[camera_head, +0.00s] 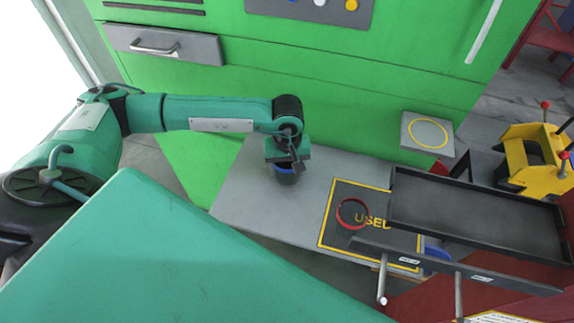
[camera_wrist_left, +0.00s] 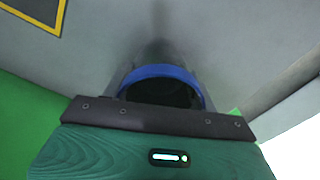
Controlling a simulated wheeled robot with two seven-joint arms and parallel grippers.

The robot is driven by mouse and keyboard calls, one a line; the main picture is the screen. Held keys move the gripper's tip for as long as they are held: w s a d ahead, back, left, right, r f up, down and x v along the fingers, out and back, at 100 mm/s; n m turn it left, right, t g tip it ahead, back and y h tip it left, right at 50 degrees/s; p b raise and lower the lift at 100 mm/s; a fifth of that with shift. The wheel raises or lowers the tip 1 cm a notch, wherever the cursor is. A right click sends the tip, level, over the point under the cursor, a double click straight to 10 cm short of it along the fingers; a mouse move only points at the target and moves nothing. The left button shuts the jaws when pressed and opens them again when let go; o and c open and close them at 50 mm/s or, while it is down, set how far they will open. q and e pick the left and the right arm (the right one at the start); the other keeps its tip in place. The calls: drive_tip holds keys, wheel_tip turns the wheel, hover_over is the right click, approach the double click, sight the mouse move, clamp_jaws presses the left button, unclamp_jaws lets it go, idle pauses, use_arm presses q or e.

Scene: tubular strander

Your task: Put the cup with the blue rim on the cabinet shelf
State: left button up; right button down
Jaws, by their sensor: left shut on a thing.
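The cup with the blue rim (camera_head: 285,172) is dark grey and stands upright at the grey shelf, near its back edge by the green cabinet. In the left wrist view its blue rim (camera_wrist_left: 162,71) shows just ahead of the jaw bar. My left gripper (camera_head: 287,160) is above the cup and shut on it, partly hiding it from the head camera. I cannot tell whether the cup's base touches the grey shelf (camera_head: 250,200). My right gripper is not in view.
A cup with a red rim (camera_head: 352,213) stands on the yellow-framed USED mat (camera_head: 335,238). A blue-rimmed thing (camera_head: 437,254) shows partly behind a dark rail. A black tray (camera_head: 480,215) is at the right, and a small grey ledge with a yellow ring (camera_head: 408,132) is on the cabinet.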

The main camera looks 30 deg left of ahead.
use_arm(q)
drive_tip(key=shift+f, duration=0.15)
drive_tip(key=o, duration=0.9)
drive_tip(key=shift+o, duration=1.2)
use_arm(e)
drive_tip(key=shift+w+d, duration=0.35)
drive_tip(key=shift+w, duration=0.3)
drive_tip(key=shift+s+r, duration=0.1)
use_arm(q)
drive_tip(key=shift+r, duration=0.5)
wheel_tip(320, 180, up, 11)
drive_tip(key=b, duration=0.1)
drive_tip(key=shift+r, duration=0.2)
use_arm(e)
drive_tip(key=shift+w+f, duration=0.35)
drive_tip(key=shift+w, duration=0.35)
